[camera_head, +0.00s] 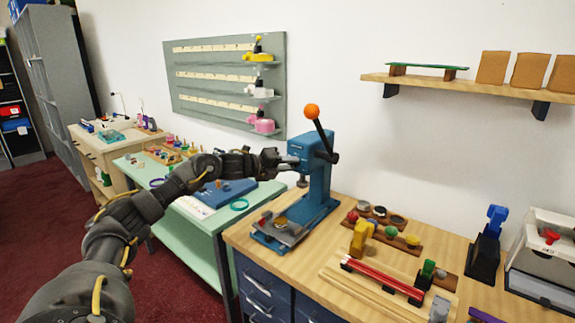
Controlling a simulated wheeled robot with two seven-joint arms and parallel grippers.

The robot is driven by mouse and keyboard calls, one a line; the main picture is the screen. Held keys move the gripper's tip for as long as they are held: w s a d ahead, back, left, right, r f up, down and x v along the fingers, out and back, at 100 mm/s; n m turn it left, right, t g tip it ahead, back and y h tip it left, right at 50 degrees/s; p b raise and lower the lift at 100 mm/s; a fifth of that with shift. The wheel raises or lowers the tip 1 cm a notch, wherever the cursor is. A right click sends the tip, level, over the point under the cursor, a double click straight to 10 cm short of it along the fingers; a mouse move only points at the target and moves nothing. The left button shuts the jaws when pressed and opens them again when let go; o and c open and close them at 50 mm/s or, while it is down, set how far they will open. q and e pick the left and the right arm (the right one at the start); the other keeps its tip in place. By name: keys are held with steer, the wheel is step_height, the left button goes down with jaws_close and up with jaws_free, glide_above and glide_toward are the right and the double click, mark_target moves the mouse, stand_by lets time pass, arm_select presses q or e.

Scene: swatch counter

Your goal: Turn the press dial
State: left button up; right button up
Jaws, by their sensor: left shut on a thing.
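The blue press (319,172) stands on the wooden counter, with a black lever (324,134) ending in an orange ball (312,111) raised above it. My left arm comes in from the lower left and reaches across to the press head. My left gripper (284,160) is at the left side of the press head, shut on the press dial there. The dial itself is mostly hidden by the fingers, so its setting cannot be read. Below, the press base (296,231) holds a metal plate with a small round yellowish piece. My right gripper is not in view.
Right of the press, wooden holders (378,231) carry several knobs and stamps, with a red bar (379,276) in front. A black-and-blue tool (487,235) and a white box (545,245) stand farther right. A green table (134,171) is under my left arm. A wall shelf (470,86) hangs above.

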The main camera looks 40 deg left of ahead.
arm_select(q)
steer(key=o, duration=1)
steer(key=shift+w, duration=0.1)
steer(key=b+v, duration=0.5)
steer(key=v, duration=0.6)
steer(key=shift+w, duration=0.1)
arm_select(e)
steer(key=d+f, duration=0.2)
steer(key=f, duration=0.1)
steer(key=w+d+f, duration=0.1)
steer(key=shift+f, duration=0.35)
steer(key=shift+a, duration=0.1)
